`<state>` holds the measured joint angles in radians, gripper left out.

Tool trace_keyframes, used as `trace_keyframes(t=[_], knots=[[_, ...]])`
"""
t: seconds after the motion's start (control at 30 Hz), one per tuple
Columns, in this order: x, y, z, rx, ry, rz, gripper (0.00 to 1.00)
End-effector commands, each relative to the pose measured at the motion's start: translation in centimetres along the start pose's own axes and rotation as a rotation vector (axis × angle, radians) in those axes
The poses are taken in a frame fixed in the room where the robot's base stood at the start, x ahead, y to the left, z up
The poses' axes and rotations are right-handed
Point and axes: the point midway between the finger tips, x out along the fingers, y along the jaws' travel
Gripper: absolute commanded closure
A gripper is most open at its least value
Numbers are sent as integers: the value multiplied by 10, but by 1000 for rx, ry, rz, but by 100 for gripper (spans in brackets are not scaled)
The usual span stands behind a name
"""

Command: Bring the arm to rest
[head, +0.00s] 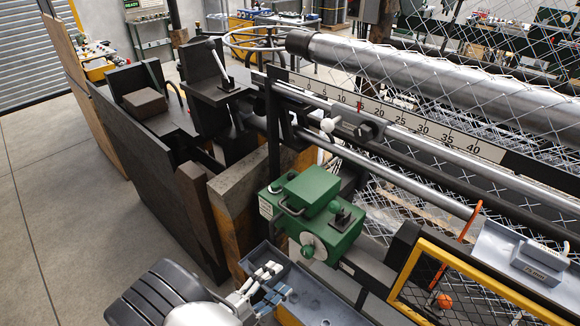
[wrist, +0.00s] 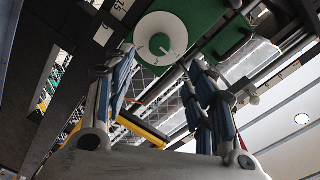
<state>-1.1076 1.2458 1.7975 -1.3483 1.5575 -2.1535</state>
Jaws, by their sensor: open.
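My gripper (head: 262,287) is at the lower middle of the head view, over a grey-blue tray and below the green machine unit (head: 303,208). In the wrist view my gripper (wrist: 168,80) has its fingers spread apart, with nothing between them. The green unit also shows in the wrist view (wrist: 203,22), with a round white dial (wrist: 160,38) beyond the fingers. In the head view the gripper is apart from the green unit. My arm's dark wrist part fills the bottom left of the head view.
A grey-blue tray (head: 318,297) lies beside my gripper. A yellow-framed guard (head: 470,278) stands at lower right. The floor (head: 70,220) at left is clear.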

Motion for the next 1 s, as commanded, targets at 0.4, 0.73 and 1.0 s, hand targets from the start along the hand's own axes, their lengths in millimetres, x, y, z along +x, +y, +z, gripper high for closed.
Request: trace_keyframes(t=[0.4,0.73,1.0], knots=[[53,-27,-75,581,308,279,49],[77,-24,-193,1485,912,495,49],[58,-7,-261,2199,1523,473,49]])
